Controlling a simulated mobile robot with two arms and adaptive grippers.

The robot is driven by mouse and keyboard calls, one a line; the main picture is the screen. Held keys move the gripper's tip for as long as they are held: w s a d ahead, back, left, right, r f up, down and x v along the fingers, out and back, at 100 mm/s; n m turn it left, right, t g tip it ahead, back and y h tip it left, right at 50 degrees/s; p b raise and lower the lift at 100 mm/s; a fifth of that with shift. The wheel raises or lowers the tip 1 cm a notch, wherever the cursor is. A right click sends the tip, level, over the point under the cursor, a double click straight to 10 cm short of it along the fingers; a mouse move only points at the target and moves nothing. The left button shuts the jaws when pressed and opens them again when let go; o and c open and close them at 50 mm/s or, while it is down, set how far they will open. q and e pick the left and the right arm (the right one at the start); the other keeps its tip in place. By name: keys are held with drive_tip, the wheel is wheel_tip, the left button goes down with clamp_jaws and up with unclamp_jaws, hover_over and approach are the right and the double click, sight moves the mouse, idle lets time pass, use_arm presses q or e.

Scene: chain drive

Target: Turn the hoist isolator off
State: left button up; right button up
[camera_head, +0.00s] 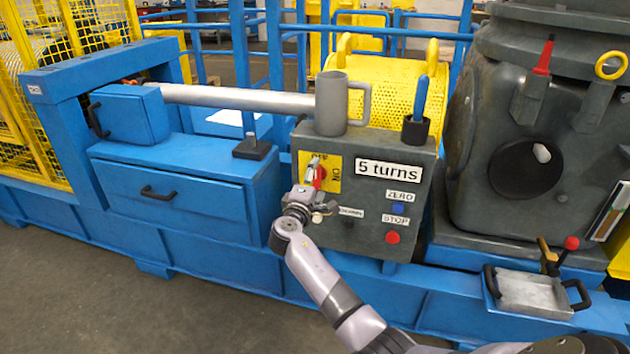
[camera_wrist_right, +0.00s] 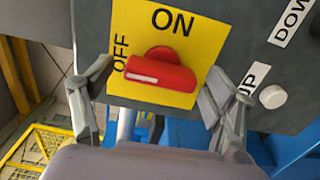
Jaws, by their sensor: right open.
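The hoist isolator is a red rotary handle (camera_wrist_right: 165,76) on a yellow plate (camera_wrist_right: 210,22) marked ON and OFF. In the right wrist view its white-marked end points left, toward the OFF label, and its long axis lies nearly level. In the head view the isolator's yellow plate (camera_head: 333,180) is on the front of the grey control box, partly hidden by my gripper. My right gripper (camera_wrist_right: 160,92) is open, with one finger on each side of the handle and a visible gap to both. It also shows in the head view (camera_head: 312,192). My left gripper is not in view.
The control box (camera_head: 350,225) also carries a 5 turns display (camera_head: 387,171), a blue button (camera_head: 397,208) and a red button (camera_head: 392,237). A grey mug (camera_head: 331,105) and a dark cup (camera_head: 415,130) stand on top. A white knob (camera_wrist_right: 272,96) sits beside the plate.

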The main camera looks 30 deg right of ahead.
drive_tip(key=v, duration=1.2)
idle(0.4)
